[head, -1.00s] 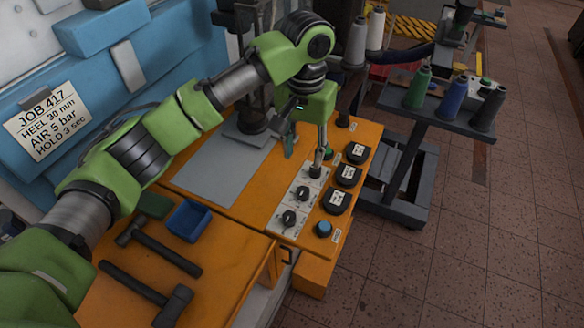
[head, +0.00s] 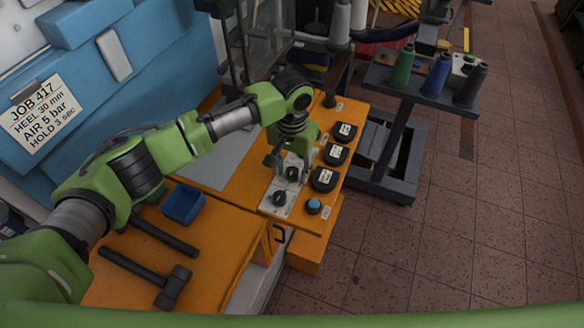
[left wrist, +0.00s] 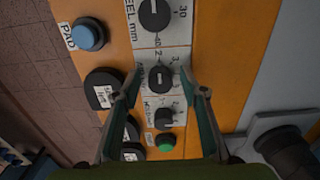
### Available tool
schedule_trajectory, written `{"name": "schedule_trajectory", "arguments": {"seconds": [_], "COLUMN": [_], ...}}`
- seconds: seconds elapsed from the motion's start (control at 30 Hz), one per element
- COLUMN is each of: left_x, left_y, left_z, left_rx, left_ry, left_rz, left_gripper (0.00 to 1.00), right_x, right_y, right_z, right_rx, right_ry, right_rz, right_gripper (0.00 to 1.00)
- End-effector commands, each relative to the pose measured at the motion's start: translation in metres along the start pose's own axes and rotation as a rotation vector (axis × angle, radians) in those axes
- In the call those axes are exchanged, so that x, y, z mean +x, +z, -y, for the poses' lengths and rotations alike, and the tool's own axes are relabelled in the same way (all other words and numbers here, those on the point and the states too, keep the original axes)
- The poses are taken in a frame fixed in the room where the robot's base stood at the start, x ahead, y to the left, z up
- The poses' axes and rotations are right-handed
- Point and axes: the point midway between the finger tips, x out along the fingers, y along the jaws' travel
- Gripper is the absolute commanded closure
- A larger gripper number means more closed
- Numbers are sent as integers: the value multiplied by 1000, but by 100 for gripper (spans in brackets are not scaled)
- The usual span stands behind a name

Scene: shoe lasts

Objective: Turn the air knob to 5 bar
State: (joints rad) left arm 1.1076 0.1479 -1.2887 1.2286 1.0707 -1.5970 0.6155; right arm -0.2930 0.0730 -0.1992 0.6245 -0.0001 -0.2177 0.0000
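The air knob (left wrist: 159,78) is the black middle dial on the grey panel (left wrist: 176,54). It also shows in the head view (head: 292,174). Its scale is partly covered, so I cannot tell its setting. My left gripper (left wrist: 160,74) is open, with one finger on each side of this knob; I cannot tell whether they touch it. In the head view the left gripper (head: 283,164) is low over the panel. The heel knob (left wrist: 155,14) and a third knob (left wrist: 165,117) sit on either side. The job card (head: 42,113) reads AIR 5 bar. My right gripper is not in view.
A blue button (left wrist: 88,34) and black labelled pads (head: 335,154) flank the panel. A green button (left wrist: 166,141) lies past the third knob. A blue tray (head: 184,204) and hammers (head: 172,286) lie on the orange bench. A thread-spool cart (head: 420,95) stands beyond.

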Motion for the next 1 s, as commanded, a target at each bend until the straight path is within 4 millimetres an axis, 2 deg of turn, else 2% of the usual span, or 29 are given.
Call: {"name": "schedule_trajectory", "arguments": {"seconds": [0.2, 0.33, 0.37, 0.73, 1.0], "left_x": [0, 0, 0, -1, -2], "left_y": [0, 0, 0, 1, 1], "left_z": [0, 0, 0, -1, 0], "left_rx": [0, 0, 0, 35, 191], "left_ry": [0, 0, 0, 2, 3], "left_rz": [0, 0, 0, 2, 4], "left_gripper": [61, 94, 99, 99, 99], "right_x": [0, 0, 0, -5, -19], "right_y": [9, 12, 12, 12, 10], "right_z": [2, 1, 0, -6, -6], "right_rx": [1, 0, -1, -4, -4], "right_ry": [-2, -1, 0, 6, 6], "right_rz": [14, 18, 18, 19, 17], "right_gripper": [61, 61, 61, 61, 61]}}
